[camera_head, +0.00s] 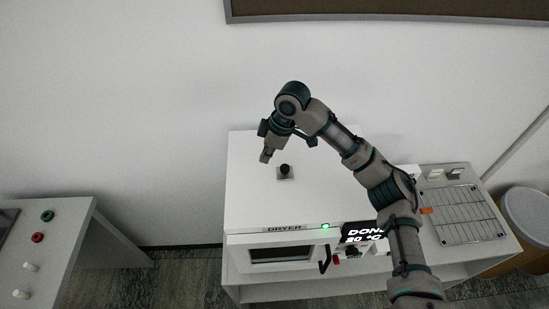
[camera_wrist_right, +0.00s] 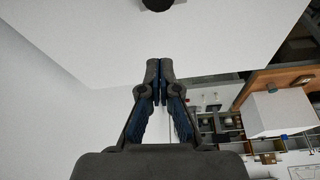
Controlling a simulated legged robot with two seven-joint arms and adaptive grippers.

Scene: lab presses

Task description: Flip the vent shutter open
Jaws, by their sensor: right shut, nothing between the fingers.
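The vent shutter appears to be the small grey plate with a black knob (camera_head: 285,171) on the white top of the dryer (camera_head: 248,205). Its dark knob (camera_wrist_right: 158,3) also shows, cut off, at the top edge of the right wrist view. My right gripper (camera_head: 265,157) is shut and empty, just left of the knob and apart from it. In the right wrist view the right gripper's fingertips (camera_wrist_right: 159,64) are together, below the knob in the picture. Whether the shutter plate is open or closed cannot be told. My left gripper is not in view.
The dryer front has a green light (camera_head: 325,226), a display reading DONE and a dark handle (camera_head: 324,260). A wire rack (camera_head: 466,215) lies at right, near a round bin (camera_head: 528,212). A panel with coloured buttons (camera_head: 38,238) stands at left. The dryer top is otherwise clear.

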